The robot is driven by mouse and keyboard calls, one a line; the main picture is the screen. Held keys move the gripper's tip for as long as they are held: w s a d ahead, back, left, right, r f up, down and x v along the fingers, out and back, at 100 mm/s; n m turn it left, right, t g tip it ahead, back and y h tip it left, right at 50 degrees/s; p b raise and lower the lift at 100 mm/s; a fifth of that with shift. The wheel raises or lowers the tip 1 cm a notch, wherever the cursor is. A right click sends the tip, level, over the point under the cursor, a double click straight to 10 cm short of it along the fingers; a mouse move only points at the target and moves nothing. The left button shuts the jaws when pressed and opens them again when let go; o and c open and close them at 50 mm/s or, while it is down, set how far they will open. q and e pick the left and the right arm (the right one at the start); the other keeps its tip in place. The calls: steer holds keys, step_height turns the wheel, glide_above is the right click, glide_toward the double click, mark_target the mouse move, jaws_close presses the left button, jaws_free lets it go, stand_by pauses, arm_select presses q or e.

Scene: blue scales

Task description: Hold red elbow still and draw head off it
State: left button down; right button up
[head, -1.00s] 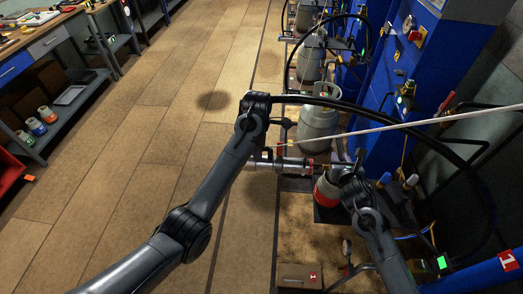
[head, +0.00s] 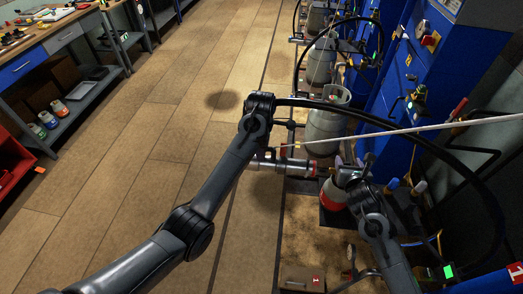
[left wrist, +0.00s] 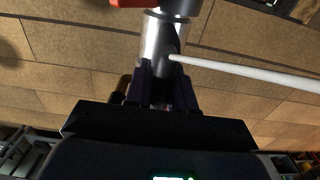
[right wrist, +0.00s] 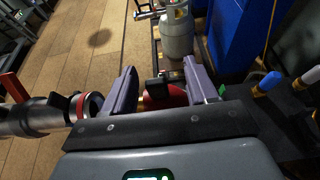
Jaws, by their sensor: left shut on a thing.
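My left gripper (left wrist: 162,95) is shut on a silver metal cylinder (left wrist: 160,38), seen close up in the left wrist view. In the head view the pipe-like metal piece (head: 293,165) lies level, with a red band (head: 312,167) at its right end. It also shows at the left of the right wrist view, with a red ring (right wrist: 94,107) and a red lever (right wrist: 14,88). I cannot tell where the elbow and head join. My right gripper (right wrist: 160,80) is open, just right of the red ring and apart from it. A red body with a black top (right wrist: 155,90) shows between its fingers.
A thin white hose (head: 430,130) crosses in front of the right side. A red and grey gas cylinder (head: 334,195) stands below my right gripper. A grey tank (head: 325,125) stands behind, by blue cabinets (head: 405,70). The wooden floor (head: 150,150) at left is clear.

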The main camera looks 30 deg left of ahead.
steer(key=shift+r, duration=0.1)
steer(key=v, duration=1.2)
stand_by(0.4)
